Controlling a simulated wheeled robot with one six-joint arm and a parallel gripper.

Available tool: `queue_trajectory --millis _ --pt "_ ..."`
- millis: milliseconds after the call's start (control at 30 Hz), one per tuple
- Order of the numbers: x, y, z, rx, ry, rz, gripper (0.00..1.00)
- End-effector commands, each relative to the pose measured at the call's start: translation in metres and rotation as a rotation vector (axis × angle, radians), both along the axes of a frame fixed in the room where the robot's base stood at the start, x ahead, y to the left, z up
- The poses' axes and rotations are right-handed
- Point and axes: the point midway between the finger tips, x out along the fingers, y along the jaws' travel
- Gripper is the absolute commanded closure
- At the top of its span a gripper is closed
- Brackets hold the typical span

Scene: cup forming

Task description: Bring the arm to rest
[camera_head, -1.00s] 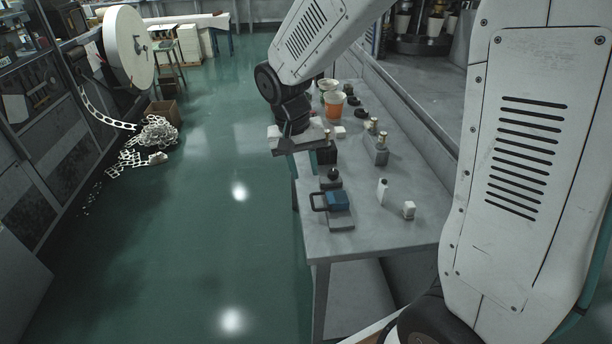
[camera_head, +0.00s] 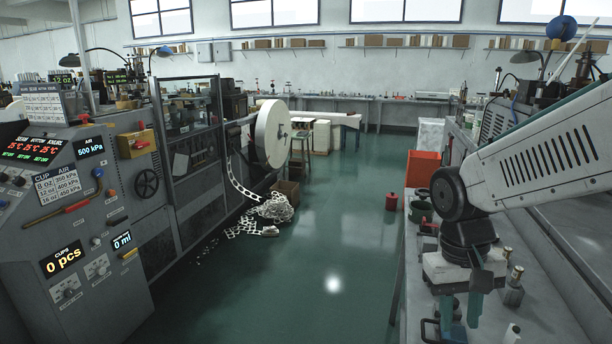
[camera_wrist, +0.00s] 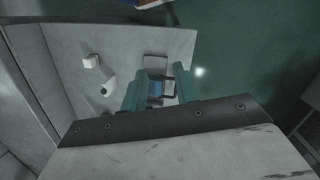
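My arm reaches in from the right in the head view, over the grey bench (camera_head: 556,318). My gripper (camera_head: 460,312) hangs from its end and points down. Its two teal fingers stand apart in the wrist view (camera_wrist: 160,84), with nothing held between them. A blue block-like thing (camera_wrist: 154,88) with a dark handle shows between the fingers, lower down on the bench.
Two small white items (camera_wrist: 92,61) lie on the bench left of the fingers. Small bottles (camera_head: 514,286) stand beside my gripper. The machine panel (camera_head: 70,215) fills the left.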

Motion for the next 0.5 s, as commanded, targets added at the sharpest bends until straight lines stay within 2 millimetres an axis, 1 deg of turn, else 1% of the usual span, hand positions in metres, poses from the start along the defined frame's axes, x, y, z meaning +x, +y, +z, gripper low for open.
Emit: queue_trajectory --millis 33,100,200,300,400,500 --pt "-0.016 -0.002 0.011 0.016 -0.018 0.013 0.7" --pt "-0.038 -0.005 0.023 0.038 -0.036 0.038 0.7" --pt "-0.067 -0.007 0.036 0.065 -0.072 0.062 0.7" --pt "-0.091 -0.009 0.046 0.085 -0.118 0.072 0.7" --pt "-0.108 -0.011 0.053 0.095 -0.17 0.064 0.7" --pt "-0.117 -0.012 0.06 0.097 -0.221 0.052 0.7"
